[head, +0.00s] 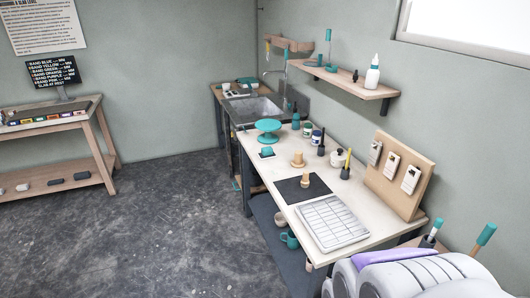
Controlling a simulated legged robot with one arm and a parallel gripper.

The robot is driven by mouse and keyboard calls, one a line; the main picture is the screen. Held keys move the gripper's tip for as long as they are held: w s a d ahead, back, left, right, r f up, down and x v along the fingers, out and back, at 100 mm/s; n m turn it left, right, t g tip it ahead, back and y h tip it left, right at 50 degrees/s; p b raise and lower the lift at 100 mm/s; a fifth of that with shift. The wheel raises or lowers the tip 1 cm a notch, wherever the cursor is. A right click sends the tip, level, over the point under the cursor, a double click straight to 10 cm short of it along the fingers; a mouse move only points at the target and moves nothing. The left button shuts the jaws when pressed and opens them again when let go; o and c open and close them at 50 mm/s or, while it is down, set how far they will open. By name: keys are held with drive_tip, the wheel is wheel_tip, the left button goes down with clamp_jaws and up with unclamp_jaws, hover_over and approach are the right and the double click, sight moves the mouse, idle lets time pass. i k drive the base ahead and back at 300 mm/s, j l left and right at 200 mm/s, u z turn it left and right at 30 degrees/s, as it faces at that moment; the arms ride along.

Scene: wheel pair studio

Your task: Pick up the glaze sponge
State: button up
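No glaze sponge can be made out for certain. A small teal block (267,151) lies on the pale worktop (262,173), near the teal turntable (268,126); it may be a sponge, but it is too small to tell. Two tan knobbed pieces stand farther forward, one on the bare top (297,160) and one (305,181) on a dark mat (290,190). My gripper is not seen in the head view.
A sink (252,108) adjoins the worktop's far end. A gridded white slab (332,222) and a wooden board (398,180) occupy its near end. Rounded white shapes (415,278) fill the bottom right. A wooden table (55,128) stands left; floor (170,215) between is clear.

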sight(267, 151)
drive_tip(key=i+j+z, duration=0.15)
drive_tip(key=z, duration=0.25)
drive_tip(key=i+j+z, duration=0.15)
drive_tip(key=z, duration=0.25)
drive_tip(key=i+j+z, duration=0.1)
drive_tip(key=i+j, duration=0.25)
drive_tip(key=j, duration=0.3)
drive_tip(key=i+j+z, duration=0.15)
drive_tip(key=j, duration=0.2)
drive_tip(key=i+j+z, duration=0.1)
drive_tip(key=j, duration=0.25)
drive_tip(key=i+j, duration=0.25)
drive_tip(key=i+j+z, duration=0.15)
drive_tip(key=j, duration=0.35)
drive_tip(key=i+j, duration=0.1)
drive_tip(key=j, duration=0.2)
drive_tip(key=i+j, duration=0.1)
drive_tip(key=j, duration=0.25)
drive_tip(key=i+j, duration=0.1)
drive_tip(key=j, duration=0.2)
drive_tip(key=i+j, duration=0.1)
drive_tip(key=j, duration=0.25)
